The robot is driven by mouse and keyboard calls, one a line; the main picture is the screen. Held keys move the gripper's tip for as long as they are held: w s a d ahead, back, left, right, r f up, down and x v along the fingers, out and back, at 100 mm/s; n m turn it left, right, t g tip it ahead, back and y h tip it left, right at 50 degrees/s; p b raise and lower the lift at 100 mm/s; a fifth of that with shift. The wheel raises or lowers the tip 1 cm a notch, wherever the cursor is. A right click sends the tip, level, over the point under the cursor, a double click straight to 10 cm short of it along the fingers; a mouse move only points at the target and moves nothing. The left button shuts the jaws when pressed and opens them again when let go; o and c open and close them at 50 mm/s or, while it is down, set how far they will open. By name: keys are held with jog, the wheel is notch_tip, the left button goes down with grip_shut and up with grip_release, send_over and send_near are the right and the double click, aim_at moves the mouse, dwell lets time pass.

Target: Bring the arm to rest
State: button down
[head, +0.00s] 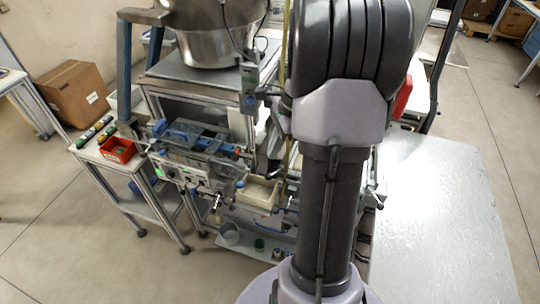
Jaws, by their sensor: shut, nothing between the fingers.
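My arm stands large in the middle of the head view, its dark tube upright and its thick grey-black joint at the top. The end of the arm and my gripper do not show in this view. The arm hides part of the machine and the area behind it. I see no tape reel that I can make out clearly.
A machine bench (190,152) with a steel bowl (212,45) stands left of my arm. A red bin (117,149) sits on a small side table. A pale table top (440,225) at the right is bare. A cardboard box (75,93) stands far left.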

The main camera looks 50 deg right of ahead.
jog(key=shift+w+a, duration=0.1)
jog(key=shift+a, duration=0.05)
jog(key=a+f+n+t+h+b, duration=0.1)
jog(key=a+f+n+b, duration=0.1)
jog(key=a+n+b, duration=0.75)
jog(key=a+f+n+t+h+b, duration=0.1)
jog(key=a+f+n+b, duration=0.2)
jog(key=a+b, duration=0.75)
jog(key=s+a+f+n+t+y+b, duration=0.1)
jog(key=s+a+f+n+b, duration=0.1)
jog(key=s+a+f+n, duration=0.3)
jog(key=s+a+n, duration=0.3)
jog(key=a, duration=0.4)
jog(key=shift+s+a+t, duration=0.15)
jog(key=shift+s+t, duration=0.25)
